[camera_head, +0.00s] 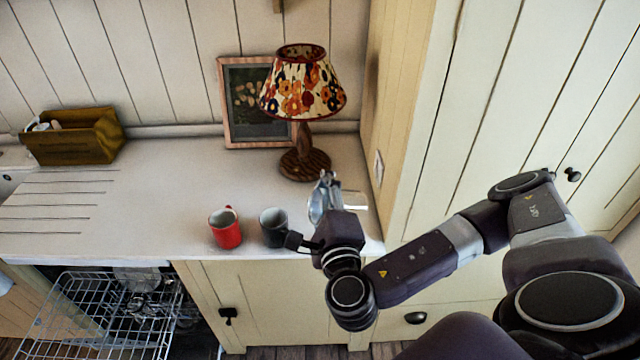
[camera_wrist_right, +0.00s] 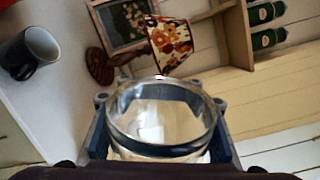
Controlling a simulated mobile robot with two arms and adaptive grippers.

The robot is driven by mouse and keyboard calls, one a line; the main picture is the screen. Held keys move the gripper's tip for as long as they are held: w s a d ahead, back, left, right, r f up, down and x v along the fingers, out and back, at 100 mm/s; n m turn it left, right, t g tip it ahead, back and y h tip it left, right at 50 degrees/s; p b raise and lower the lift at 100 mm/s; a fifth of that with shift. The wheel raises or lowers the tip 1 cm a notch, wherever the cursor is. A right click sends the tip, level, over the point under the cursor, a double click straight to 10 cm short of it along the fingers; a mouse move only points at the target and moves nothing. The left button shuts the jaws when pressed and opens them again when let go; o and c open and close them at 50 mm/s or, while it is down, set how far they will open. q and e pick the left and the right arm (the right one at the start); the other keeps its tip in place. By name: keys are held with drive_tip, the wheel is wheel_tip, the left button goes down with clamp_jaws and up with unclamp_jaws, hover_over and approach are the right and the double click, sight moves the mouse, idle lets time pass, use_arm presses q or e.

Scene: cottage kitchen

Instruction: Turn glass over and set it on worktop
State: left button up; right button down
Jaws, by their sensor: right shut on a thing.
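My right gripper (camera_head: 326,190) is shut on a clear glass (camera_head: 317,208) above the right end of the pale worktop (camera_head: 165,195). In the right wrist view the glass (camera_wrist_right: 160,125) sits between the two fingers of the gripper (camera_wrist_right: 160,102), and a round end of it shows. The glass looks tilted; I cannot tell for certain which end is its mouth. In the head view the gripper and wrist hide part of it. My left gripper is not in view.
A red mug (camera_head: 228,235) and a dark mug (camera_head: 271,228) stand near the worktop's front edge, left of my gripper. A lamp (camera_head: 303,100) and framed picture (camera_head: 243,130) stand behind. A wooden box (camera_head: 75,140) is far left. The dishwasher rack (camera_head: 100,315) is pulled out below.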

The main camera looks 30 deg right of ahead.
drive_tip(key=m+b, duration=0.1)
drive_tip(key=m, duration=0.5)
drive_tip(key=shift+m, duration=0.4)
drive_tip(key=m+y+b, duration=0.1)
drive_tip(key=m+b, duration=0.1)
drive_tip(key=m, duration=0.4)
drive_tip(key=shift+m, duration=0.3)
